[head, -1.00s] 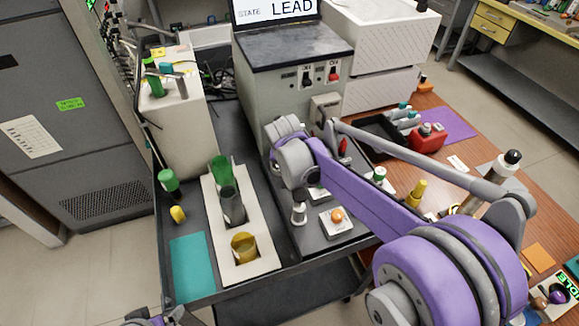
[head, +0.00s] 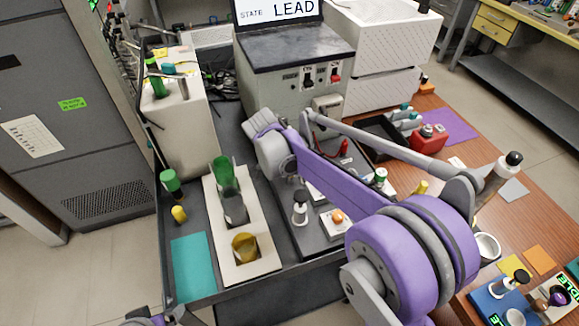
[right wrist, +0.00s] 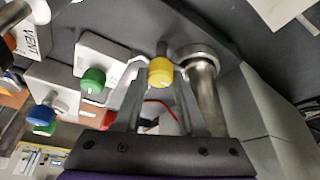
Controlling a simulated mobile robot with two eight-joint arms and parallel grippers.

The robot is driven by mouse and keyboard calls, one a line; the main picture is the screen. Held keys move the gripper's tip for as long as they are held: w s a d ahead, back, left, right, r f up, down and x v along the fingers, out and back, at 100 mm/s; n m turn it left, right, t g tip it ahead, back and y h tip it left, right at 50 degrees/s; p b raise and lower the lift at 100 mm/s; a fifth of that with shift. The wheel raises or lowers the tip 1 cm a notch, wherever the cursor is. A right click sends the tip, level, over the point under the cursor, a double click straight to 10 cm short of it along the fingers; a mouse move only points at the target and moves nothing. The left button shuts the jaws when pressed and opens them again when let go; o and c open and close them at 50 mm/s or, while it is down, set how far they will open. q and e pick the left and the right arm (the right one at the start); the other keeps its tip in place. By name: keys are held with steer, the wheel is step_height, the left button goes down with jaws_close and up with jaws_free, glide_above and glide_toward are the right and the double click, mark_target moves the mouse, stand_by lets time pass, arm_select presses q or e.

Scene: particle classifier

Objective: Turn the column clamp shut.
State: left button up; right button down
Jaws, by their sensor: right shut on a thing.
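In the right wrist view a yellow ribbed knob (right wrist: 160,72) sits between the fingertips of my right gripper (right wrist: 160,80); it looks like the clamp knob. The gripper is shut on it. A shiny metal column (right wrist: 206,95) with a round collar stands just right of the knob. How far the knob is turned cannot be told. In the head view my right arm covers the gripper and the clamp. My left gripper is not in view; only a bit of my left arm shows at the bottom edge.
Close by in the right wrist view are a green knob (right wrist: 93,80), a blue knob (right wrist: 42,117) and a VENT label (right wrist: 28,40). In the head view a grey machine (head: 290,95) stands behind my arm, and a cream rack (head: 240,272) with several cups stands left.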

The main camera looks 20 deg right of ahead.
stand_by(0.4)
steer(key=c, duration=0.5)
jaws_free()
steer(key=v, duration=1.1)
steer(key=shift+p, duration=0.3)
steer(key=shift+f, duration=0.15)
